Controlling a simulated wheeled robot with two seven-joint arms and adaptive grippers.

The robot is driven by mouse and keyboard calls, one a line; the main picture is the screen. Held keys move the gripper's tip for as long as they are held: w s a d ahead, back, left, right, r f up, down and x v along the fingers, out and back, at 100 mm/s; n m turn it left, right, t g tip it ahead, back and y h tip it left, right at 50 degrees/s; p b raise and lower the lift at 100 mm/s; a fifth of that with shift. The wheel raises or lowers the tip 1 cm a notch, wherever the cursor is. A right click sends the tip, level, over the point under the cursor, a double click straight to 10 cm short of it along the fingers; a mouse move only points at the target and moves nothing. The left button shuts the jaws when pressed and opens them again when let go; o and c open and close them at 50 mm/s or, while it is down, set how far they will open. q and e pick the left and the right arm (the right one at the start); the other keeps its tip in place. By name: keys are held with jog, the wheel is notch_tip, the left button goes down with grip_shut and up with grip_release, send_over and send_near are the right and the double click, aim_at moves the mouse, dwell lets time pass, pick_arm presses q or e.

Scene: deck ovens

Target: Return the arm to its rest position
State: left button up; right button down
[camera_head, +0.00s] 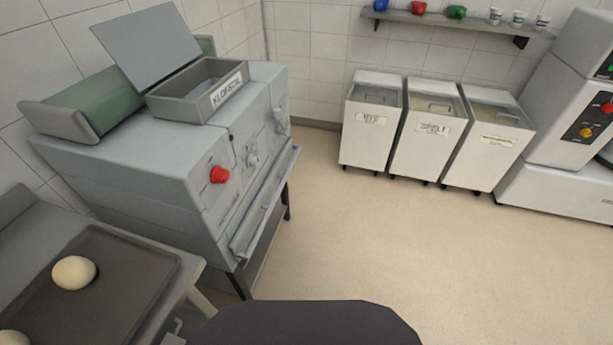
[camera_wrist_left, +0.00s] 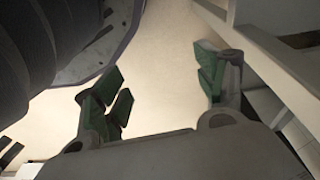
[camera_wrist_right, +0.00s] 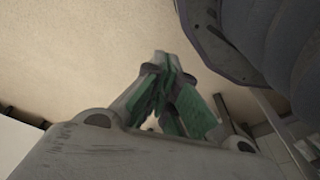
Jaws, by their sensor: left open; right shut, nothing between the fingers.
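My left gripper (camera_wrist_left: 160,90) shows in the left wrist view with its green-padded fingers spread apart and nothing between them. My right gripper (camera_wrist_right: 165,85) shows in the right wrist view with its green-padded fingers together and nothing held. Both hang over beige floor, close beside my own dark body. Neither gripper nor arm shows in the head view.
A grey oven-like machine (camera_head: 130,165) with a red knob stands at the left. A dark tray (camera_head: 125,265) with pale dough balls (camera_head: 74,272) lies at the lower left. Three white bins (camera_head: 430,135) line the back wall. The floor (camera_head: 400,240) between is clear.

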pick_arm(q)
jog(key=s+a+r+p, duration=0.1)
jog(key=s+a+p, duration=0.2)
jog(key=s+p, duration=0.5)
jog(key=s+a+r+g+p, duration=0.1)
jog(key=s+a+p, duration=0.2)
jog(key=s+p, duration=0.6)
jog(key=shift+s+a+y, duration=0.15)
jog(key=shift+s+y, duration=0.25)
jog(key=shift+s, duration=0.45)
pick_arm(e)
jog(key=s+d+r, duration=0.1)
jog(key=s+d, duration=0.2)
jog(key=s, duration=0.6)
jog(key=s+d+r+g, duration=0.1)
jog(key=s+d, duration=0.2)
jog(key=s, duration=0.6)
jog(key=shift+s+d+h, duration=0.15)
jog(key=shift+s+h, duration=0.2)
jog(key=shift+h, duration=0.05)
pick_arm(q)
jog(key=shift+f, duration=0.15)
pick_arm(e)
jog(key=shift+f, duration=0.15)
pick_arm(q)
jog(key=shift+f+b, duration=2.15)
jog(key=shift+f, duration=0.1)
pick_arm(e)
jog(key=shift+f, duration=2.25)
